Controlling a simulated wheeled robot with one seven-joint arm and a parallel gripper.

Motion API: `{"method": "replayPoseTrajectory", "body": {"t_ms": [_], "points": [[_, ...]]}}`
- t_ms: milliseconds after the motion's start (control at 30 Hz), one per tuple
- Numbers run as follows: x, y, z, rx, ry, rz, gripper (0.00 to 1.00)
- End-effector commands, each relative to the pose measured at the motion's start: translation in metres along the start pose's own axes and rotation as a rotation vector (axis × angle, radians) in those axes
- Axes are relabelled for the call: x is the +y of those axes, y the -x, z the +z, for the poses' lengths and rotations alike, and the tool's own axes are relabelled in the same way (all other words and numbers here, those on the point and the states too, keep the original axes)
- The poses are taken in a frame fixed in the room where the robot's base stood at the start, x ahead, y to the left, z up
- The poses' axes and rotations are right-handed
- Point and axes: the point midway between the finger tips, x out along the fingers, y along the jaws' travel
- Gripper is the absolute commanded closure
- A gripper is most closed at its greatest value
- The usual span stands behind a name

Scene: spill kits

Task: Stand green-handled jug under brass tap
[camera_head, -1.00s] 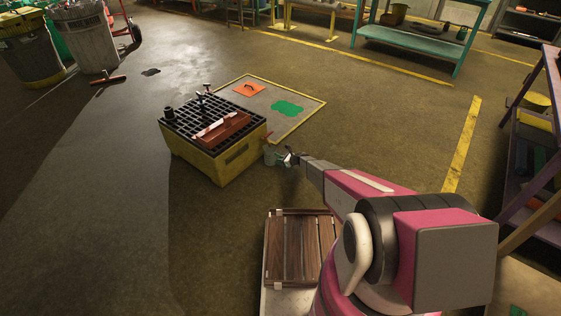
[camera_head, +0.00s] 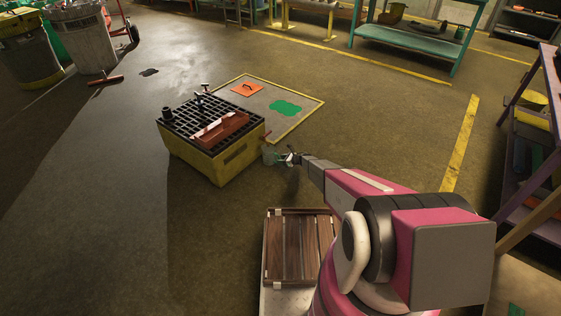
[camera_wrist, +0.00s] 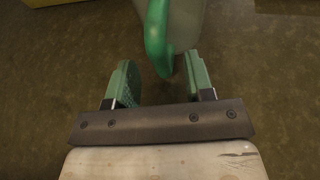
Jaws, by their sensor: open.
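The jug (camera_head: 268,155) is small and grey in the head view, at the right corner of the yellow spill pallet (camera_head: 232,165). Its green handle (camera_wrist: 158,36) fills the top middle of the wrist view, with the pale jug body (camera_wrist: 186,22) behind it. My gripper (camera_head: 290,158) is just right of the jug. In the wrist view my gripper (camera_wrist: 161,68) is open, with the handle's lower end between the green fingertips and no clear contact. A small brownish fitting (camera_head: 265,138) at the pallet's corner may be the brass tap; it is too small to be sure.
A black grate on the pallet carries a reddish-brown tray (camera_head: 221,131). A yellow-edged grey mat (camera_head: 262,111) with an orange piece and a green patch lies behind. A purple-framed shelf (camera_head: 535,150) stands at right. Open floor lies to the left.

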Motion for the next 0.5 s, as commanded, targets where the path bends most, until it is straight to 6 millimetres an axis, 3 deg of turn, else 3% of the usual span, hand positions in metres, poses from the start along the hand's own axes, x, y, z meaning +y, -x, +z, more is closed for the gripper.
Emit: {"method": "replayPoseTrajectory", "body": {"t_ms": [500], "points": [[0.000,0.028,0.000,0.000,0.000,-0.001,0.52]]}}
